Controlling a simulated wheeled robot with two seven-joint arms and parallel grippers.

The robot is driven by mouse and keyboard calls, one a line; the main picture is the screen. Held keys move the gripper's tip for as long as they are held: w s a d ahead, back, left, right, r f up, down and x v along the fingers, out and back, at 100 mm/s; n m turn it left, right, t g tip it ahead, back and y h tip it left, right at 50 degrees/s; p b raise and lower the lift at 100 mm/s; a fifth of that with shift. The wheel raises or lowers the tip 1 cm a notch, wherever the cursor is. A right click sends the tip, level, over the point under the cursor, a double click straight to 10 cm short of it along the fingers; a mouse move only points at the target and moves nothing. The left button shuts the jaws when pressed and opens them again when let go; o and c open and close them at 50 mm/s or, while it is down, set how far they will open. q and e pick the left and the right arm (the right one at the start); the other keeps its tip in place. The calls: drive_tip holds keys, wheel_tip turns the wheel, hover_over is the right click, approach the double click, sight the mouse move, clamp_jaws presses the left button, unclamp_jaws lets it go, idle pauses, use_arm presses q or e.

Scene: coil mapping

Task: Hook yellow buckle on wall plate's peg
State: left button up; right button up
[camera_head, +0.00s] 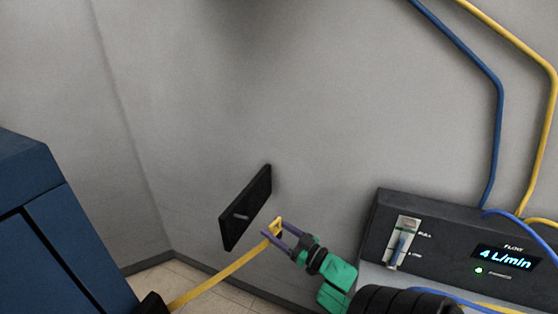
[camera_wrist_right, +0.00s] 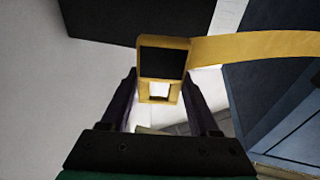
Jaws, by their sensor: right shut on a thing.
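The yellow buckle (camera_wrist_right: 160,91) is between the fingers of my right gripper (camera_head: 272,232), which is shut on it. In the right wrist view the buckle has a dark square face and a small square opening below it; my right gripper also shows there (camera_wrist_right: 160,95). A yellow strap (camera_head: 222,275) runs from the buckle down to the left. The black wall plate (camera_head: 257,190) is on the grey wall, just up and left of the buckle. Its short light peg (camera_head: 240,216) sticks out and is clear of the buckle. My left gripper is not in view.
A blue cabinet (camera_head: 60,230) stands at the left. A dark flow unit (camera_head: 440,245) with a lit display is at the right. Blue (camera_head: 497,130) and yellow (camera_head: 553,120) hoses run along the wall above it. The wall around the plate is bare.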

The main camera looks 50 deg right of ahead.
sight(236, 214)
drive_tip(key=shift+w+a+f+b, duration=0.1)
drive_tip(key=shift+w+a+b, duration=0.15)
drive_tip(key=shift+w, duration=0.55)
drive_tip(key=shift+w+a, duration=0.1)
drive_tip(key=shift+w, duration=0.25)
drive_tip(key=shift+w+a+f+b, duration=0.1)
drive_tip(key=shift+w+a+b, duration=0.3)
drive_tip(key=shift+w+b, duration=0.65)
drive_tip(key=shift+w+a+b, duration=0.4)
drive_tip(key=shift+w+b, duration=0.15)
drive_tip(key=shift+w, duration=1.05)
drive_tip(key=shift+w+a+f+b, duration=0.1)
drive_tip(key=shift+w+a+b, duration=0.3)
drive_tip(key=shift+w+b, duration=0.65)
drive_tip(key=shift+w+r, duration=0.15)
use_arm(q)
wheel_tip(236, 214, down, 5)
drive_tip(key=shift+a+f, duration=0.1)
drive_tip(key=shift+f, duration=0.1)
use_arm(e)
drive_tip(key=shift+f, duration=0.2)
